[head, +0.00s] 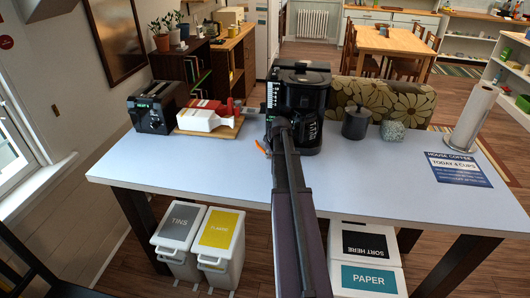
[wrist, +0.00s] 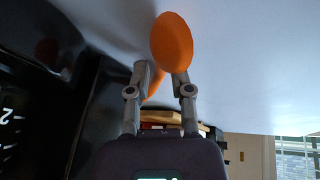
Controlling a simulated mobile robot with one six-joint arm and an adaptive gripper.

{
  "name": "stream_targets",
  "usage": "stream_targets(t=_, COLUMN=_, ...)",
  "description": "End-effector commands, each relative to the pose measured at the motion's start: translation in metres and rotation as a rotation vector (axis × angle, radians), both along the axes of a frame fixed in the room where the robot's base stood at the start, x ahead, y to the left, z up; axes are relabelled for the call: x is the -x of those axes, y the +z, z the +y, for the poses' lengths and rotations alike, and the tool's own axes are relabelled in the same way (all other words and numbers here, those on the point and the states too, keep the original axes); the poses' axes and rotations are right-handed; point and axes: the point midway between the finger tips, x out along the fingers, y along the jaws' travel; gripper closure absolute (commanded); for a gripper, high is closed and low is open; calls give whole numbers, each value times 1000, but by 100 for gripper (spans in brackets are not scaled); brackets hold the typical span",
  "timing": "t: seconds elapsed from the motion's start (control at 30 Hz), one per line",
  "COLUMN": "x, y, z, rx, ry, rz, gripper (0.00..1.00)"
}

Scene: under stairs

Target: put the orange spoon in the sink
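The orange spoon (wrist: 172,42) shows in the wrist view with its rounded bowl just beyond my fingertips. Its handle runs down between the fingers of my gripper (wrist: 161,76), close beside the left finger. Whether both fingers press on the handle cannot be told. In the head view only a small orange bit of the spoon (head: 260,147) shows, low over the table, left of my arm. My arm hides my gripper there. I cannot make out a sink in either view.
A black coffee maker (head: 310,95) stands close to my gripper. A toaster (head: 155,105) and a board with a white bottle (head: 202,120) are to the left. A dark canister (head: 356,122), a grey pot (head: 393,131) and a paper roll (head: 472,118) are to the right. The table's front (head: 180,172) is clear.

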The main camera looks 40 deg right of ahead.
Motion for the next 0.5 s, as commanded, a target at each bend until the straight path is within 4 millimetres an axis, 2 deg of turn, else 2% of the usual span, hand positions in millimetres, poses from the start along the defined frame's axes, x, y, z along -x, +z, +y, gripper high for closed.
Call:
stream_targets(t=0.17, x=0, y=0, z=0, rx=0, ry=0, rz=0, gripper=72)
stream_targets(t=0.2, x=0, y=0, z=0, rx=0, ry=0, rz=0, gripper=75)
stream_targets(t=0.3, x=0, y=0, z=0, rx=0, ry=0, rz=0, gripper=100)
stream_targets(t=0.5, x=0, y=0, z=0, rx=0, ry=0, rz=0, gripper=100)
